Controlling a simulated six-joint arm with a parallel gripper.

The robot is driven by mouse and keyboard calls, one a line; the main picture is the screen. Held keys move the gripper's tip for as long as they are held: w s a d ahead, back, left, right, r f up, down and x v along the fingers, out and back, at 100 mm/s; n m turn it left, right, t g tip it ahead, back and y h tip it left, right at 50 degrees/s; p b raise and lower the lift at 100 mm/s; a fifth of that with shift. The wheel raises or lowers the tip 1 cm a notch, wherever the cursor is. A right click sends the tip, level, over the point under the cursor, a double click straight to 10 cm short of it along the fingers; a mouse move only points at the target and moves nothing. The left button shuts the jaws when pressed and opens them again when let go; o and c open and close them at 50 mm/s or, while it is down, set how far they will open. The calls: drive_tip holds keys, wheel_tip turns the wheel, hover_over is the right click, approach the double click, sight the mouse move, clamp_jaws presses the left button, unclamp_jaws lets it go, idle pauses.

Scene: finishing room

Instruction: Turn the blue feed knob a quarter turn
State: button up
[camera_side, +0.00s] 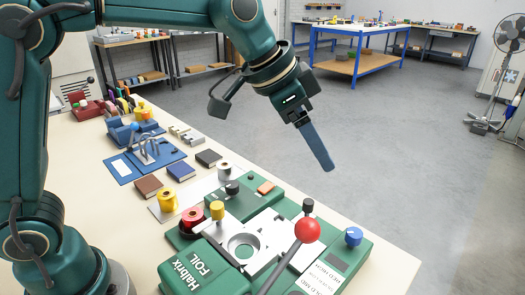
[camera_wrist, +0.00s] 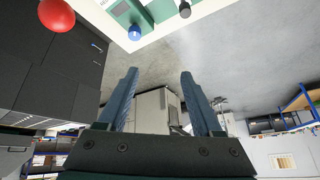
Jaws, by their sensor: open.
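The blue feed knob (camera_side: 353,236) stands on the right end of a green foil machine (camera_side: 340,255) in the side view. In the wrist view the blue knob (camera_wrist: 134,33) is near the top, left of centre. My gripper (camera_side: 327,165) hangs above and behind the machine, well apart from the knob. In the wrist view the two blue fingers of my gripper (camera_wrist: 158,75) are spread with nothing between them. The knob's pointer or mark is too small to read.
A red ball-topped lever (camera_side: 307,230) rises in front of the knob, and a black knob (camera_side: 308,206) stands behind it. Foil rolls, small books (camera_side: 182,171) and a blue fixture (camera_side: 147,155) occupy the bench to the left. Open floor lies beyond the bench.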

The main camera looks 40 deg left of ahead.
drive_tip(key=s+a+r+n+t+y, duration=0.1)
drive_tip(key=s+a+r+n, duration=0.2)
drive_tip(key=s+a, duration=0.5)
drive_tip(key=s+a+f+n+y, duration=0.1)
drive_tip(key=s+a+f+n, duration=0.1)
drive_tip(key=s+f, duration=0.3)
drive_tip(key=shift+s+a+f+n+y, duration=0.25)
drive_tip(key=shift+s+a+n+y, duration=0.25)
drive_tip(key=shift+s, duration=1.9)
drive_tip(key=shift+d, duration=0.1)
